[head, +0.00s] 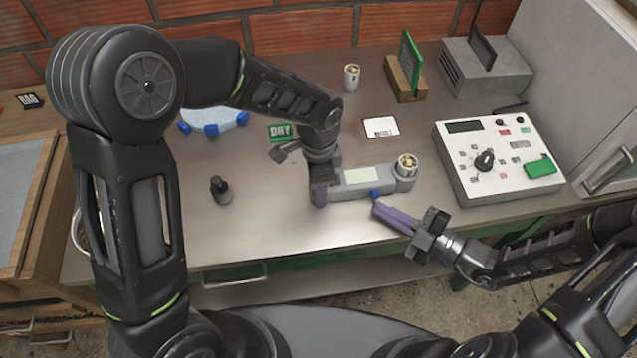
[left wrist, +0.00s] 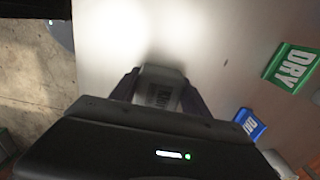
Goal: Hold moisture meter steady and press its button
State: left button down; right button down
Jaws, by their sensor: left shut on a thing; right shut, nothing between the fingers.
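The grey moisture meter (head: 352,188) lies on the metal bench, with a pale green screen, a round cup holding small pale pieces (head: 406,163) at its right end and a blue button (head: 375,193) on its near side. My left gripper (head: 320,190) is shut on the meter's left end. The gripped end of the meter also shows between the fingers in the left wrist view (left wrist: 160,90). My right gripper (head: 376,206) is shut and empty, its purple fingertips right by the blue button. I cannot tell whether they touch it.
A white control box (head: 495,158) with a knob stands at right. Behind are a white card (head: 381,127), a small cup (head: 352,77), a green board in a wooden stand (head: 404,75) and a grey machine (head: 487,68). A green DRY tag (head: 281,132) and a dark bottle (head: 221,190) are at left.

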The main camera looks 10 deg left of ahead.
aim_at(391, 235)
jog(key=shift+w+a+r, duration=0.1)
jog(key=shift+w+r, duration=0.2)
jog(key=shift+w, duration=0.2)
dwell(1.2)
jog(key=shift+s+f, duration=0.1)
jog(key=shift+s, duration=0.15)
dwell(0.5)
jog(key=shift+s+d+f, duration=0.2)
jog(key=shift+s+d, duration=0.05)
jog(key=shift+s, duration=0.5)
jog(key=shift+s+d, duration=0.2)
jog(key=shift+s, duration=0.5)
jog(key=shift+s+d, duration=0.25)
jog(key=shift+s, duration=0.45)
jog(key=shift+s+d, duration=0.2)
jog(key=shift+s, duration=0.5)
jog(key=s, duration=0.2)
jog(key=s+d, duration=0.1)
jog(key=shift+s, duration=0.35)
jog(key=shift+w, duration=0.1)
jog(key=shift+w+a, duration=0.4)
jog(key=shift+w, duration=1)
jog(key=shift+w+a, duration=0.45)
jog(key=shift+w, duration=0.9)
jog(key=shift+w+a, duration=0.4)
jog(key=shift+w, duration=1)
